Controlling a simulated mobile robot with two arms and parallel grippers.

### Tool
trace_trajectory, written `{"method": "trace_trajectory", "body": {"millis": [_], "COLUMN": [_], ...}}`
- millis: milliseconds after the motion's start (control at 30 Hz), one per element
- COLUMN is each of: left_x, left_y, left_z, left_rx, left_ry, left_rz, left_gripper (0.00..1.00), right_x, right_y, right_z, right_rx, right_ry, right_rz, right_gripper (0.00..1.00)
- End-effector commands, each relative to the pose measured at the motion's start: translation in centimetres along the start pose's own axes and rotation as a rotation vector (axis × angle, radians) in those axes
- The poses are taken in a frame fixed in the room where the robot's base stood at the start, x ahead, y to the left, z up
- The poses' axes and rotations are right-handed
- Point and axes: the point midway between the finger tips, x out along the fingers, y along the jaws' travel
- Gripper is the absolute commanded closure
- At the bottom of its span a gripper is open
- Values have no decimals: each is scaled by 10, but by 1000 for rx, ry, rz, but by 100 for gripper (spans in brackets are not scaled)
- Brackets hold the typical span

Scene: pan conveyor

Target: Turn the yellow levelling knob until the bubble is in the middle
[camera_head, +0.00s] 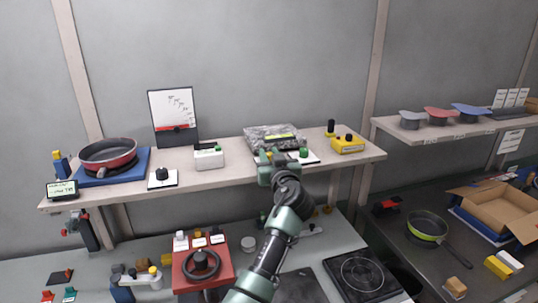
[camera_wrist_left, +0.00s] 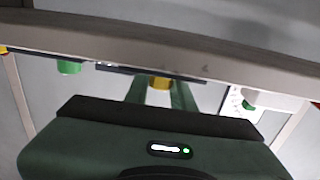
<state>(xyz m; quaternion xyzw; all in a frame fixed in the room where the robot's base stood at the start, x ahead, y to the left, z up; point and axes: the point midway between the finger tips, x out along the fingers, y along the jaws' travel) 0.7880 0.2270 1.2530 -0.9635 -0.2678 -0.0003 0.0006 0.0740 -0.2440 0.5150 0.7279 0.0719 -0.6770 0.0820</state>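The yellow levelling knob (camera_wrist_left: 160,83) shows in the left wrist view, between the two green fingers of my left gripper (camera_wrist_left: 160,90). The fingers appear to touch it on both sides. In the head view my left gripper (camera_head: 275,160) reaches the front edge of the shelf and hides this knob. Beside it is a white plate with a green knob (camera_head: 304,152), which also shows in the left wrist view (camera_wrist_left: 68,67). A yellow-green bar (camera_head: 280,138) lies on the grey block behind; I cannot make out a bubble. My right gripper is not in view.
The shelf (camera_head: 235,170) also holds a red pan (camera_head: 107,153), a white box (camera_head: 209,158), a black knob on a plate (camera_head: 162,174) and a yellow box (camera_head: 347,145).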

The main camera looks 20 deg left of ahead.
Motion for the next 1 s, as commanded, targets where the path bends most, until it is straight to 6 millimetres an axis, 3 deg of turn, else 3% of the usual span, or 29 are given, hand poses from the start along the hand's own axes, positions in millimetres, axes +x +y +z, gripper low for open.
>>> {"method": "trace_trajectory", "body": {"millis": [233,600,1000], "left_x": [1,1,0], "left_y": [-1,-1,0], "left_z": [0,-2,0], "left_rx": [-1,2,-1], "left_ry": [-6,-3,2], "left_rz": [30,257,281], "left_gripper": [100,100,100], "right_x": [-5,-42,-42], "right_y": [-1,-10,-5], "right_z": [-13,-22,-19], "right_rx": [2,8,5], "right_ry": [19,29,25], "right_rz": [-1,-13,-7], "right_gripper": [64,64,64]}}
